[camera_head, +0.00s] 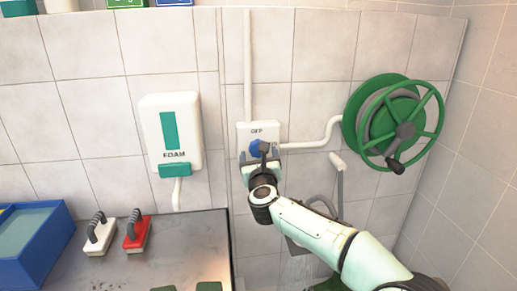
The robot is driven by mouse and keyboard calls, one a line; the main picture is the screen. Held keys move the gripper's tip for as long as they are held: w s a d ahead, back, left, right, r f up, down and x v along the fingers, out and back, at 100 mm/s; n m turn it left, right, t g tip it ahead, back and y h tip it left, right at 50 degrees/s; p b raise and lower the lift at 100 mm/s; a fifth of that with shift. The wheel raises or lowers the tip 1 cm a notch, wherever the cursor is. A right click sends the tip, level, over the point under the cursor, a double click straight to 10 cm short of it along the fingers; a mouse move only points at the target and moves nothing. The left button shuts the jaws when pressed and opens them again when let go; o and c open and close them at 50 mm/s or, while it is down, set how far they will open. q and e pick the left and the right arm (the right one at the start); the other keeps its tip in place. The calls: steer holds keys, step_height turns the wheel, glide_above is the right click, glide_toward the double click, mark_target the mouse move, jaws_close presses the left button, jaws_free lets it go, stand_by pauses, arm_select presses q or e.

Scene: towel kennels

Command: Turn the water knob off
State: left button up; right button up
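The blue water knob (255,147) sits on a white wall plate (244,130) marked "OFF" above it. A dark pointer or finger part crosses its right side. My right gripper (263,158) is right at the knob, its arm coming in from the lower right. Its fingers overlap the knob's lower part, so I cannot tell whether they are closed on it. My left gripper is not in view.
A green hose reel (396,120) is on the wall at right. A white foam dispenser (171,134) hangs at left. A red brush (137,235), a white brush (99,236) and a blue bin (34,243) are lower left. Pale streaks like water show below my forearm.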

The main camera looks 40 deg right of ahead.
steer(key=shift+p+x, duration=0.45)
steer(key=shift+x, duration=0.95)
steer(key=c, duration=1.1)
steer(key=shift+o, duration=0.2)
steer(key=n, duration=0.6)
steer(key=n+t+b, duration=0.1)
steer(key=n, duration=1.1)
steer(key=shift+f+n+t+y, duration=0.25)
steer(key=shift+n+t+y, duration=0.05)
steer(key=shift+n+y, duration=0.1)
